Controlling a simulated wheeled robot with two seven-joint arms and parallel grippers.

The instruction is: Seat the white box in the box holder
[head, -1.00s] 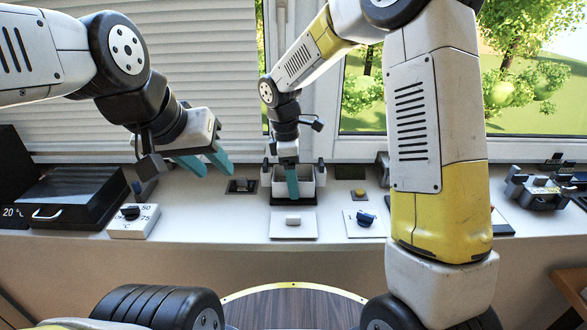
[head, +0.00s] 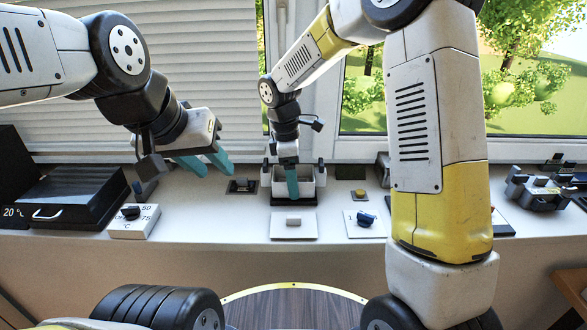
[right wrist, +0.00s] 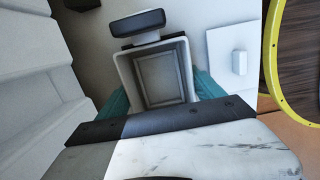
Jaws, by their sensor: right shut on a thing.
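The white box (head: 307,188) is open at the top and stands at the middle of the ledge. It also shows from above in the right wrist view (right wrist: 156,73). My right gripper (head: 292,182) is shut on it, with a teal finger on each of two sides in the right wrist view (right wrist: 160,96). The black box holder (head: 293,202) shows as a dark base under the box, with dark-topped posts at both sides. I cannot tell whether the box is fully down in it. My left gripper (head: 206,164) is open and empty, left of the box above the ledge.
A white plate with a rocker (head: 293,226) lies in front of the holder. A blue-knob plate (head: 364,224) is to its right. A dial block (head: 133,221) and a black case (head: 72,197) stand left. The window is behind.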

